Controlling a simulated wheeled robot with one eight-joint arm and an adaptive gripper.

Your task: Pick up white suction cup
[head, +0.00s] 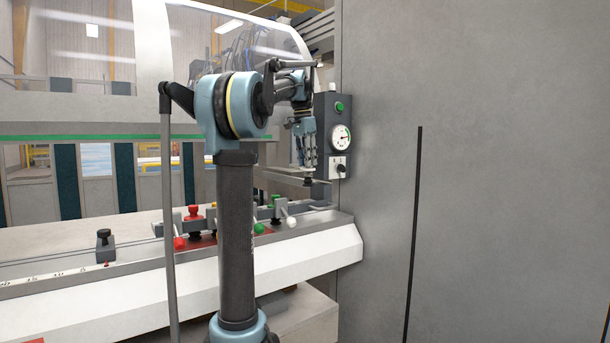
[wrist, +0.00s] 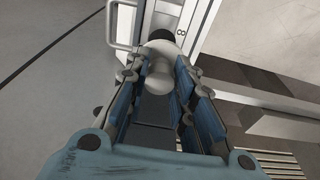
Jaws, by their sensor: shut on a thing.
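My gripper (head: 305,155) hangs fingers-down above the machine's ledge, in front of the grey control box. In the wrist view its blue fingers (wrist: 158,74) are shut on the white suction cup (wrist: 159,72). The cup shows as a pale, rounded body between the fingertips, with a dark part beyond it. In the head view a small dark end (head: 308,181) sticks out below the fingers, clear of the ledge. The fingers hide the rest of the cup there.
A red-topped piece (head: 193,211) and several small parts stand on the ledge, partly behind my arm. A black knobbed block (head: 104,245) stands at left. The control box (head: 341,110) is close beside my gripper; a large grey panel (head: 480,170) fills the right.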

